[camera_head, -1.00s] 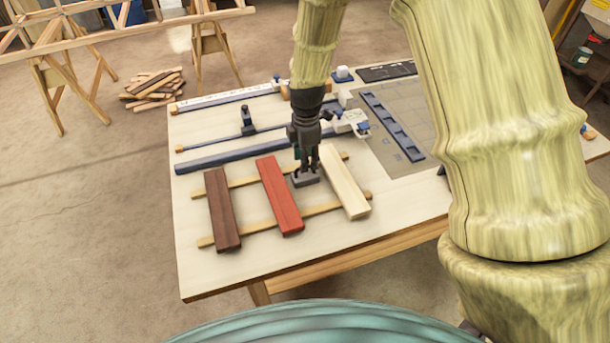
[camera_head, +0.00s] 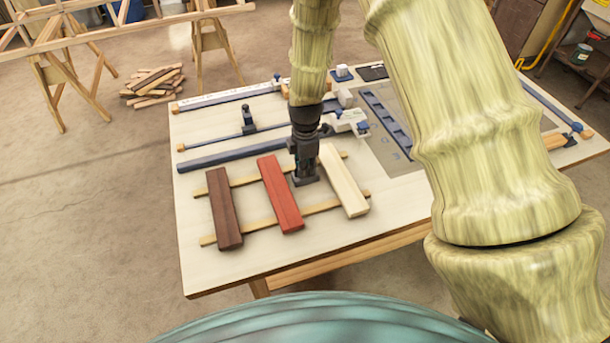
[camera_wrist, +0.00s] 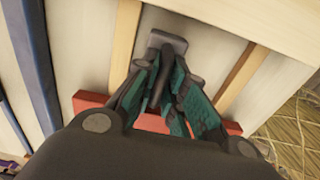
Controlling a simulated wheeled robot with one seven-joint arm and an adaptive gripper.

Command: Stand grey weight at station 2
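The grey weight (camera_head: 304,181) shows as a small flat grey base between the red and cream boards. In the wrist view its base (camera_wrist: 167,41) lies at the fingertips, and a dark upright stem rises from it between the fingers. My gripper (camera_head: 305,172) points down right over the weight. In the wrist view the teal-padded fingers (camera_wrist: 163,72) stand on both sides of the stem. Whether they press on it cannot be told. The weight seems upright and low at the table. No mark in view is readable as station 2.
A dark brown board (camera_head: 224,210), a red board (camera_head: 279,195) and a cream board (camera_head: 343,182) lie across two thin laths (camera_head: 232,239). Blue rails (camera_head: 225,160) and a small dark post (camera_head: 248,120) stand behind. A grey mat (camera_head: 405,165) lies right, partly hidden by my arm.

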